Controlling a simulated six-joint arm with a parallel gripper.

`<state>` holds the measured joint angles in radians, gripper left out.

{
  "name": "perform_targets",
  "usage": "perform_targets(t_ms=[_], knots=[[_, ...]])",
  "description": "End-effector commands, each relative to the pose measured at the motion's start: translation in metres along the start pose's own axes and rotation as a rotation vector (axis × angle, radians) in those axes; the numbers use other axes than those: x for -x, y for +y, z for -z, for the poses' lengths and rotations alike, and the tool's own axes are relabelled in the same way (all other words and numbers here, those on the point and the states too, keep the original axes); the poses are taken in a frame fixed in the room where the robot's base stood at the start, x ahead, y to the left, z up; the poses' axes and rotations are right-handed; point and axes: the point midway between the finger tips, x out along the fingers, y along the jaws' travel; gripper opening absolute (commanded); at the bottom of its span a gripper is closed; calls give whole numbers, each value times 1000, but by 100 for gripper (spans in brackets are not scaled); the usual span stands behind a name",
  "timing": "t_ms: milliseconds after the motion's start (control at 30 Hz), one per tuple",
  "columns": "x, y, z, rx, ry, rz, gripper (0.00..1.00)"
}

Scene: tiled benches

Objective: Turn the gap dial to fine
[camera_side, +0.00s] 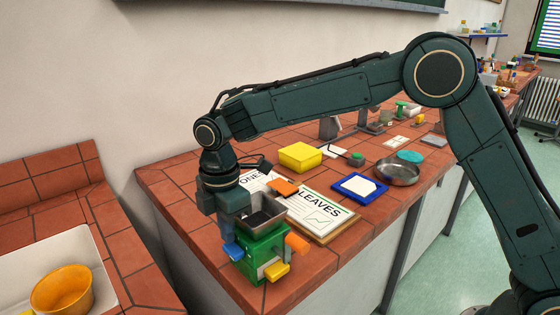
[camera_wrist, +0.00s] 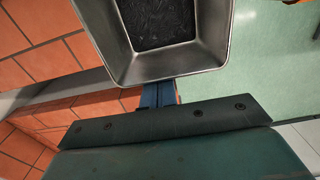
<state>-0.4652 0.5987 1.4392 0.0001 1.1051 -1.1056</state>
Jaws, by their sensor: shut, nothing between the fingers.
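A green mill-like box (camera_side: 262,248) stands at the near corner of the tiled bench, with a grey metal hopper (camera_side: 262,213) holding dark material on top. The hopper fills the top of the wrist view (camera_wrist: 170,65). An orange part (camera_side: 297,243) sticks out at the box's right and a yellow part (camera_side: 277,271) at its lower front. I cannot tell which part is the gap dial, nor read its setting. My gripper (camera_side: 232,251) points down at the box's left side, its blue fingers shut and empty. They also show below the hopper in the wrist view (camera_wrist: 158,96). Contact with the box is unclear.
Behind the box lie a printed board (camera_side: 318,212), an orange block (camera_side: 284,187), a yellow box (camera_side: 300,156), a blue-edged tray (camera_side: 343,190) and a metal pan (camera_side: 398,176). A white sink (camera_side: 80,250) with an orange bowl (camera_side: 62,290) is at left.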

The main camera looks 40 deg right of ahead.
Motion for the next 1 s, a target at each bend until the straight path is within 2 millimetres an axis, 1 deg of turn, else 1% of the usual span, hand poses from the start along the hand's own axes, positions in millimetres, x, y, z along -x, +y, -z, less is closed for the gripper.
perform_targets(t_ms=[100, 200, 700, 1000], knots=[[-7, 0, 0, 0, 0, -1, 0], [-10, 0, 0, 0, 0, -1, 0], [-11, 0, 0, 0, 1, -1, 0], [-20, 4, 0, 0, 0, 0, 0]])
